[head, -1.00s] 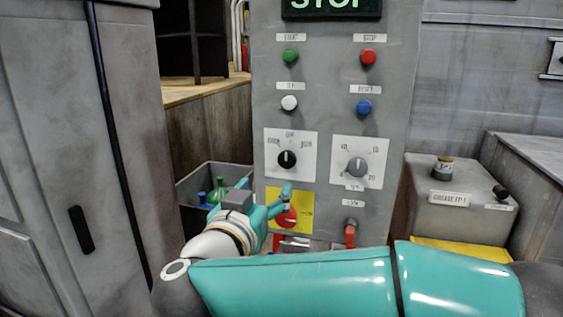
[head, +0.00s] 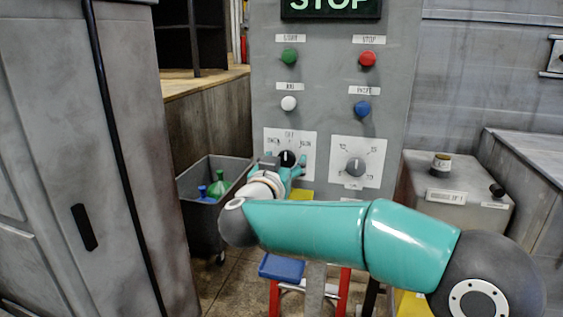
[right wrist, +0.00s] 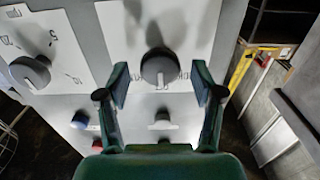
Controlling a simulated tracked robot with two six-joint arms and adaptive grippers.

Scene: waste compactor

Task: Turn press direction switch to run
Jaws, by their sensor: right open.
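The press direction switch is a black rotary knob (head: 287,157) on a white plate (head: 307,140) on the grey control panel. Small labels stand left, above and right of it; the right one appears to read RUN. In the right wrist view, turned over, the knob (right wrist: 159,68) has a white mark pointing down, toward the panel's top. My right gripper (head: 286,166) is open, with its teal fingers at the knob. In the right wrist view its fingertips (right wrist: 160,86) stand either side of the knob, with gaps showing. My left gripper is not in view.
A second grey knob (head: 355,167) is right of the switch. Green (head: 289,56), red (head: 368,59), white (head: 289,103) and blue (head: 361,108) buttons sit above. A bin with bottles (head: 186,212) and a grey cabinet (head: 80,160) are at left. A grease box (head: 425,202) is right.

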